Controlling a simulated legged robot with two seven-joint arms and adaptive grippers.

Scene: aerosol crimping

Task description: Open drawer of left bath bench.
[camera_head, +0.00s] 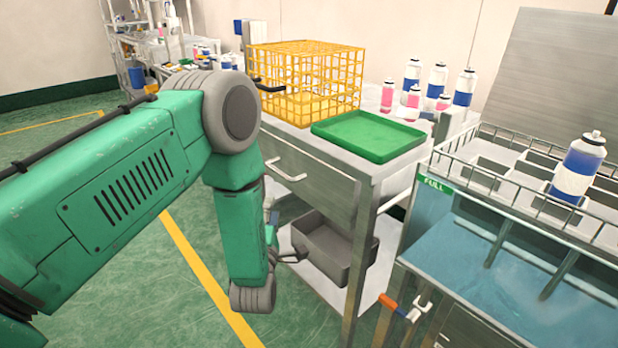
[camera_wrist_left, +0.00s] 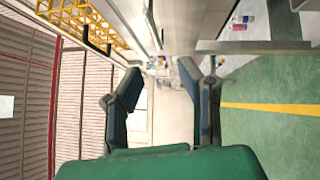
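The bench left of the bath has a metal drawer (camera_head: 318,185) under its top, and its front looks shut. A bar handle (camera_head: 288,173) sits on the drawer front. My left gripper (camera_head: 284,236) is beside the bench, below and in front of the handle, partly hidden by my green arm. The left wrist view shows its two fingers (camera_wrist_left: 163,108) spread wide with nothing between them. No contact with the handle is visible. My right gripper is out of view.
A yellow wire basket (camera_head: 305,85) and a green tray (camera_head: 368,136) stand on the bench top. A grey bin (camera_head: 330,252) sits on the lower shelf. The water bath (camera_head: 500,262) with its rack is at right. Green floor is open at left.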

